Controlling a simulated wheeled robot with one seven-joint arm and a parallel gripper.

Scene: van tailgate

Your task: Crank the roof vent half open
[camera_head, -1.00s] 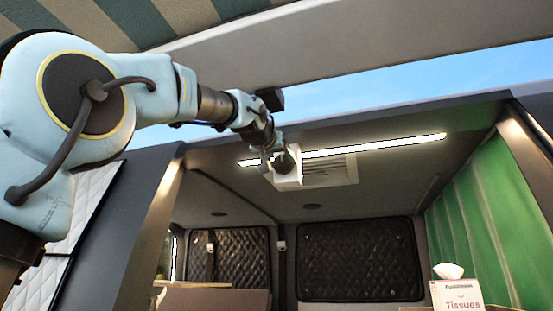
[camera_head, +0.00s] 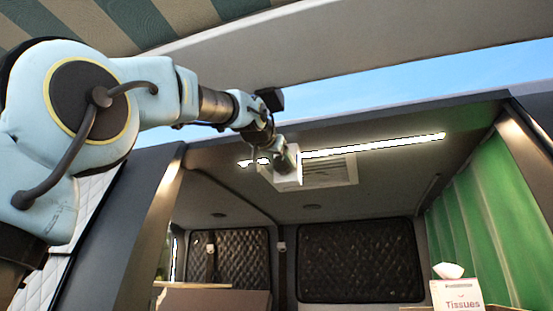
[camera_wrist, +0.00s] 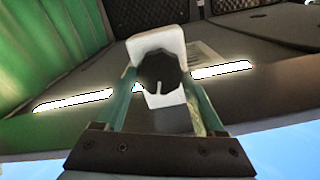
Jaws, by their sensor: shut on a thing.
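The roof vent (camera_head: 335,172) is a pale slatted panel in the van ceiling. A white housing (camera_head: 290,182) hangs at its left end, and it also shows in the wrist view (camera_wrist: 150,42). On the housing is a dark faceted knob (camera_wrist: 160,70) with a white pointer mark on its lower part. My gripper (camera_head: 282,158) is up at the housing. In the wrist view its two green fingers (camera_wrist: 160,80) stand on either side of the knob and are shut on it. In the head view the gripper hides most of the knob. I cannot tell how far the vent is open.
A bright light strip (camera_head: 375,146) runs along the ceiling close to the vent. A green curtain (camera_head: 490,215) hangs on the right. A tissue box (camera_head: 457,295) and a brown box (camera_head: 213,299) stand low down. The raised tailgate (camera_head: 340,60) is overhead.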

